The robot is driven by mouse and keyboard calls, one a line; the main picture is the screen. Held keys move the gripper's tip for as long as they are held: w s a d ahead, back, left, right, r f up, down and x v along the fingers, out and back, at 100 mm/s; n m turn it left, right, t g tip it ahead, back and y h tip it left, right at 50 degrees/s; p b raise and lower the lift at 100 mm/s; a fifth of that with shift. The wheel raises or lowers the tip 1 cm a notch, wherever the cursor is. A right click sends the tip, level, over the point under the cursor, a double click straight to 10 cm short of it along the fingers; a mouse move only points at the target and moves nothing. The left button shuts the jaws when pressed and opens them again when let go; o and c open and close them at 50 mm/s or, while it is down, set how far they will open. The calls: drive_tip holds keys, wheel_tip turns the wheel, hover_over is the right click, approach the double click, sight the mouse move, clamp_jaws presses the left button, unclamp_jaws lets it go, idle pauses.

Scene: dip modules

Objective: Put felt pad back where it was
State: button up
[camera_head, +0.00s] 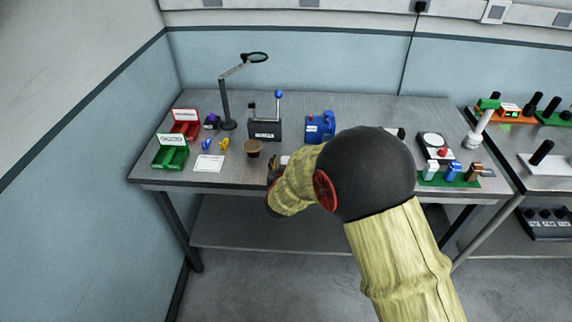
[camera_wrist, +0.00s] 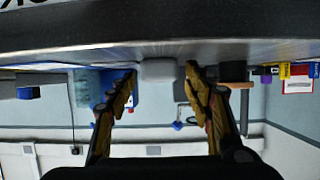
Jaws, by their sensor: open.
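A small pale grey block with rounded edges, which looks like the felt pad (camera_wrist: 158,71), rests on the table in the upside-down wrist view. It lies between and just beyond my fingertips. In the head view a small pale patch (camera_head: 284,159) beside my gripper seems to be the same block, mostly hidden by my arm. My gripper (camera_wrist: 161,78) is open, with one finger on each side of the block and no visible grip on it. In the head view my gripper (camera_head: 272,171) is at the table's front edge, largely covered by my wrist.
A brown round-topped item (camera_head: 253,147) stands left of my gripper. Behind are a lever press (camera_head: 265,129) and a blue machine (camera_head: 320,127). Red (camera_head: 184,127) and green (camera_head: 170,157) bins, a white card (camera_head: 208,163) and a magnifier lamp (camera_head: 226,105) stand left. My arm hides the table's middle.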

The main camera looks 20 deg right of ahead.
drive_tip(key=shift+r, duration=0.15)
drive_tip(key=shift+s+a+r, duration=0.1)
drive_tip(key=shift+s+r, duration=0.05)
drive_tip(key=s+a+r+n+g+y+p, duration=0.1)
drive_tip(key=s+a+r+y+p, duration=0.2)
drive_tip(key=s+r, duration=0.6)
drive_tip(key=s+a+r+n+g+y+p, duration=0.1)
drive_tip(key=s+a+r+n+g+y, duration=0.15)
drive_tip(key=s+a+r, duration=0.5)
drive_tip(key=s+d+r+g, duration=0.1)
drive_tip(key=s+d, duration=0.2)
drive_tip(key=s, duration=0.4)
drive_tip(key=s+d+r+g+h, duration=0.1)
drive_tip(key=s+d, duration=0.3)
drive_tip(key=s, duration=0.4)
drive_tip(key=s+d+r+g, duration=0.1)
drive_tip(key=s+d+r, duration=0.2)
drive_tip(key=s, duration=0.5)
drive_tip(key=shift+s+d+g, duration=0.15)
drive_tip(key=shift+d+g, duration=0.2)
drive_tip(key=shift+d, duration=0.05)
drive_tip(key=shift+c, duration=1.2)
